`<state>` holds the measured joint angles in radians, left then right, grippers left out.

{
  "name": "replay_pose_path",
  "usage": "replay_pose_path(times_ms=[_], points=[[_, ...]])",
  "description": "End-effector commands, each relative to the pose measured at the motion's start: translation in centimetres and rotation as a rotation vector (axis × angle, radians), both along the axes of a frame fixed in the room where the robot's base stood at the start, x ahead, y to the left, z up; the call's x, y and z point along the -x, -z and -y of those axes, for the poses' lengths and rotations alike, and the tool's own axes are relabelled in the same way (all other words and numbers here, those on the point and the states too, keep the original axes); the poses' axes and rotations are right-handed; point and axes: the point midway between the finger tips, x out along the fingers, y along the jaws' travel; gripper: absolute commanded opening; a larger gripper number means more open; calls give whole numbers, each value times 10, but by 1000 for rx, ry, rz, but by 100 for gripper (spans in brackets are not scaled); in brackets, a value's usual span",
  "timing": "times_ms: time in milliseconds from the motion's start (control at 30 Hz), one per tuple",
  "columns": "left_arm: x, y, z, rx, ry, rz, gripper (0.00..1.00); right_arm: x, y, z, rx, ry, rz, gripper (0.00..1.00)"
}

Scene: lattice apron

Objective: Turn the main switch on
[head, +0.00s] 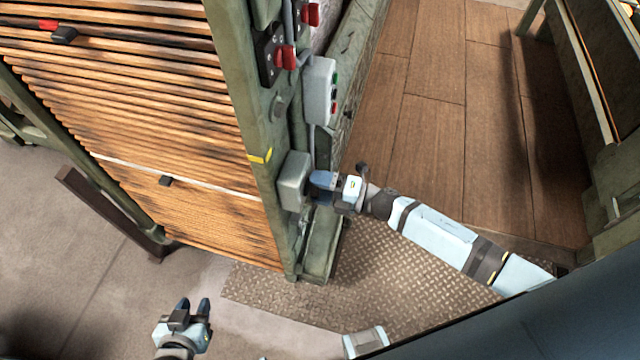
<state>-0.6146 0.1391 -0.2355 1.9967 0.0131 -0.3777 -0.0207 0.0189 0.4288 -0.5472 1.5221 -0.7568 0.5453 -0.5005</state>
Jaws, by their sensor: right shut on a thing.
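A pale grey-green box (293,181), apparently the main switch's housing, is mounted on the green post of the machine. My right gripper (318,187) reaches in from the right and is at this box's right side. Its dark blue fingers are shut on a small part there, apparently the switch handle. The fingers hide that part, so its position cannot be read. My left gripper (194,305) is low in the picture, over the floor, with its two fingers apart and nothing between them.
Above on the post are a button box (320,91) with green and red buttons and red-handled switches (285,58). A slatted wooden panel (150,130) fills the left. A metal tread plate (390,275) lies below my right arm. A green frame (615,170) stands at right.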

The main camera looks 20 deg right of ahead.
Motion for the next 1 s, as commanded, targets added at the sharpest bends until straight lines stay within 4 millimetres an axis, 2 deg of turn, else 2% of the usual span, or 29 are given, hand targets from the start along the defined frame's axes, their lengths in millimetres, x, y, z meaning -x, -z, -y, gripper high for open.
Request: replay_pose_path(times_ms=[533,567,667,900,1000], points=[[1,1,-1,-3,0,-4,36,0,0,0,-15,1,-24,51],[1,1,-1,-3,0,-5,36,0,0,0,-15,1,-24,77],[1,2,-1,-3,0,-5,36,0,0,0,-16,0,-23,100],[1,2,-1,-3,0,-5,36,1,1,1,-15,0,-22,100],[1,3,-1,-2,0,-3,36,4,1,7,-14,1,-22,100]])
